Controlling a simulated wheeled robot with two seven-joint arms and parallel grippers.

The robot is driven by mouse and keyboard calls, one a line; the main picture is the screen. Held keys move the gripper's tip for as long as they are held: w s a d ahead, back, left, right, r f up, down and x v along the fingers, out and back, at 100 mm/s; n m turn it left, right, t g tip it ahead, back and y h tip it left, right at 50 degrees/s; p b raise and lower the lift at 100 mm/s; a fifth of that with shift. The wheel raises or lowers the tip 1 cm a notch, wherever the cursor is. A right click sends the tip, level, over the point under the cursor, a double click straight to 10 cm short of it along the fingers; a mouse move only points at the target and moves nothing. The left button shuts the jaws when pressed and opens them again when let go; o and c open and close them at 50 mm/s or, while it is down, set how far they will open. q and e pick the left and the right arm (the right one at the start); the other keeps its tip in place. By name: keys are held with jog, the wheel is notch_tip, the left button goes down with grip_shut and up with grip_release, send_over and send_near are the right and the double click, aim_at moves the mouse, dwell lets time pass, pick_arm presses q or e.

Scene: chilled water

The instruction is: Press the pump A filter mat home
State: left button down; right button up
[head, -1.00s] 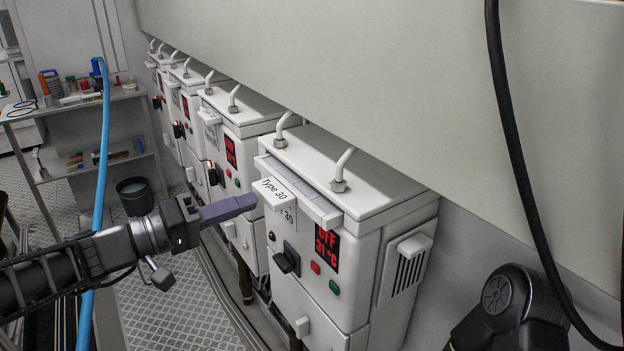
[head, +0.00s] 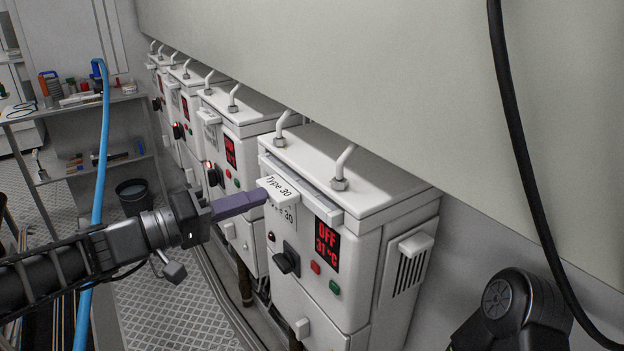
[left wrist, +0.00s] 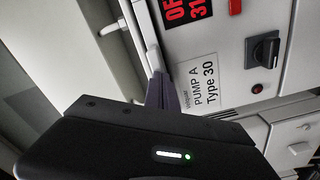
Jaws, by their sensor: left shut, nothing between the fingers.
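The pump A unit is the nearest white cabinet (head: 350,262), with a red display reading OFF and 31 °C. The slab stands only slightly out from the cabinet front. My left gripper (head: 264,194) is shut and empty, its purple fingers at the tab's left edge, apparently touching it. In the left wrist view the fingers (left wrist: 163,92) are beside the "PUMP A Type 30" label (left wrist: 204,82). My right gripper is out of view.
More similar cabinets (head: 240,120) stand in a row behind. A large pale panel (head: 400,90) overhangs them. A blue hose (head: 102,150) hangs at left before a shelf (head: 75,110). A black cable (head: 520,170) hangs at right. The floor at left holds a dark bucket (head: 133,194).

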pick_arm(q)
jog(key=shift+b+x, duration=0.4)
jog(key=shift+x, duration=0.55)
dwell(0.8)
dwell(0.4)
jog(key=b+v, duration=0.1)
jog(key=v, duration=0.4)
jog(key=shift+b, duration=0.35)
jog(key=v, duration=0.8)
dwell(0.7)
